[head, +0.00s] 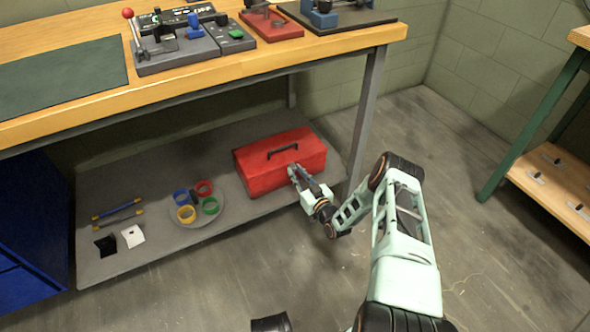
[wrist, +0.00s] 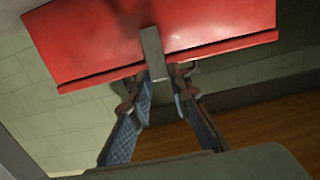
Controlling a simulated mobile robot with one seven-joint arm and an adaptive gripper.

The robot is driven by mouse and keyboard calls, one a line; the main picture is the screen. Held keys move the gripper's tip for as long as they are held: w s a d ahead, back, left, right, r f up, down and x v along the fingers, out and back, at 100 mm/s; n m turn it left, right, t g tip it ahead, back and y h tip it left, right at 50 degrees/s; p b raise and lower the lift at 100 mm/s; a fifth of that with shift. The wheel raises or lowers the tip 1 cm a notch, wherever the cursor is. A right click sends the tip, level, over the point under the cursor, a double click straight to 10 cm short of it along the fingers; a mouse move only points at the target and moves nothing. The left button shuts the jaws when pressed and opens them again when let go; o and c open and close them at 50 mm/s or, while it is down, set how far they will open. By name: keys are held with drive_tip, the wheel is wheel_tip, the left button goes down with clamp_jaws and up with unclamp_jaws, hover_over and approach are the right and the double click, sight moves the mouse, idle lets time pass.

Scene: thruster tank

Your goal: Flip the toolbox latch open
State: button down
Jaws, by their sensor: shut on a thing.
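The red toolbox (head: 262,180) sits on the grey lower shelf, with a dark handle (head: 283,150) on its lid. It fills the top of the wrist view (wrist: 90,45), where it looks tilted. The latch (wrist: 151,45) is a narrow grey strip across its front. My gripper (head: 294,174) is at the toolbox's front face. In the wrist view its fingertips (wrist: 158,84) are on either side of the latch's lower end, shut on it. The contact is partly hidden by the fingers. In the head view the latch is too small and covered to make out.
The workbench top (head: 350,41) overhangs the lower shelf (head: 160,250). A bench leg (head: 367,115) stands right of the toolbox. A round tray (head: 180,221) with several coloured rings lies to its left. Open floor (head: 200,300) lies in front.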

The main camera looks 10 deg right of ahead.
drive_tip(key=shift+s+d+f+t+y, duration=0.1)
drive_tip(key=shift+s+f+t+y, duration=0.2)
drive_tip(key=shift+t, duration=0.4)
drive_tip(key=shift+s+d+f+t+y, duration=0.1)
drive_tip(key=shift+s+f+t+y, duration=0.1)
drive_tip(key=shift+s+f+t, duration=0.35)
drive_tip(key=shift+w+r+t, duration=0.1)
drive_tip(key=shift+w+t, duration=0.05)
drive_tip(key=shift+t, duration=0.2)
drive_tip(key=c, duration=1.8)
unclamp_jaws()
drive_tip(key=v, duration=1.2)
